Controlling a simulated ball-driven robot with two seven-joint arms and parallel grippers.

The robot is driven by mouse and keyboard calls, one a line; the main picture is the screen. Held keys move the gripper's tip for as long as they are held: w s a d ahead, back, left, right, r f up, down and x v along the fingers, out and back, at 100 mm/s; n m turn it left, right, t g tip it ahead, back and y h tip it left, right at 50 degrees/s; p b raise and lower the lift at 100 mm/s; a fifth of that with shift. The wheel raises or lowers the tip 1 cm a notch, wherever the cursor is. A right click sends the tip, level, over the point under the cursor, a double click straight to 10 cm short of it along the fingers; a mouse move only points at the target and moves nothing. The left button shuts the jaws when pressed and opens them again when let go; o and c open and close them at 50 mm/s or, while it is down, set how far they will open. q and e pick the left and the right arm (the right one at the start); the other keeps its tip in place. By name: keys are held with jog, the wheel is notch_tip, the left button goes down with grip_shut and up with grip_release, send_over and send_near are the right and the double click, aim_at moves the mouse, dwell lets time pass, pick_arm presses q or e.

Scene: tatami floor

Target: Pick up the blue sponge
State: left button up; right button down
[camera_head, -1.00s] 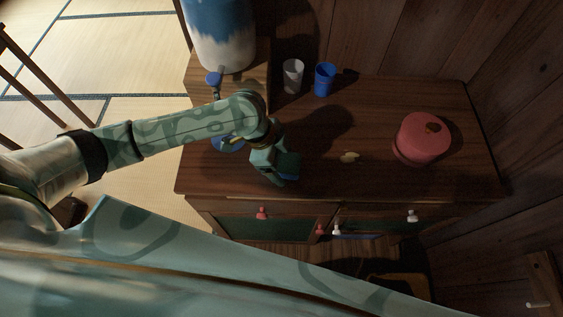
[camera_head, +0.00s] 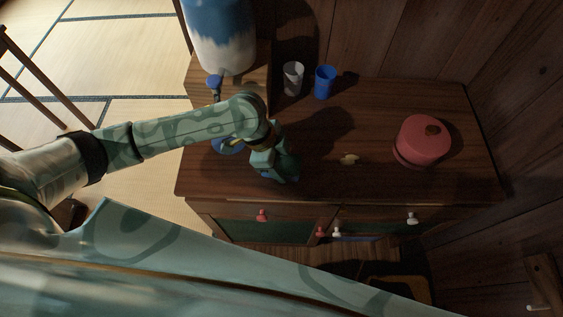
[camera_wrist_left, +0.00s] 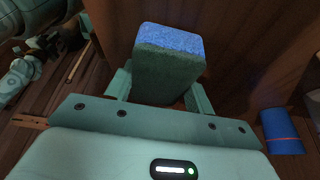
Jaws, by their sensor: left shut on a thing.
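The blue sponge (camera_wrist_left: 170,40) shows in the left wrist view as a block with a bright blue face and a darker green side. It sits between the two fingers of my left gripper (camera_wrist_left: 160,90), which is shut on it. In the head view my left gripper (camera_head: 283,173) is over the front part of the wooden cabinet top, left of its middle. The sponge is mostly hidden there by the gripper. I cannot tell how far it is above the wood. My right gripper is not in view.
On the cabinet top (camera_head: 310,185) stand a white cup (camera_head: 293,78), a blue cup (camera_head: 325,82), a small yellowish piece (camera_head: 349,158) and a red lidded pot (camera_head: 423,140). A blue dish (camera_head: 226,146) lies partly under my arm. A large blue-and-white vessel (camera_head: 222,40) stands behind.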

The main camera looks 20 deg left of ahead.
aim_at(287, 164)
pick_arm(q)
notch_tip(287, 164, up, 4)
jog(key=shift+s+r+p, duration=0.1)
jog(key=shift+s+p, duration=0.05)
jog(key=shift+p, duration=0.85)
jog(key=s+a+r+p, duration=0.1)
jog(key=s+r+p, duration=0.4)
jog(key=s, duration=0.8)
notch_tip(287, 164, up, 4)
jog(key=shift+s+a+f+p, duration=0.2)
jog(key=shift+s+p, duration=0.15)
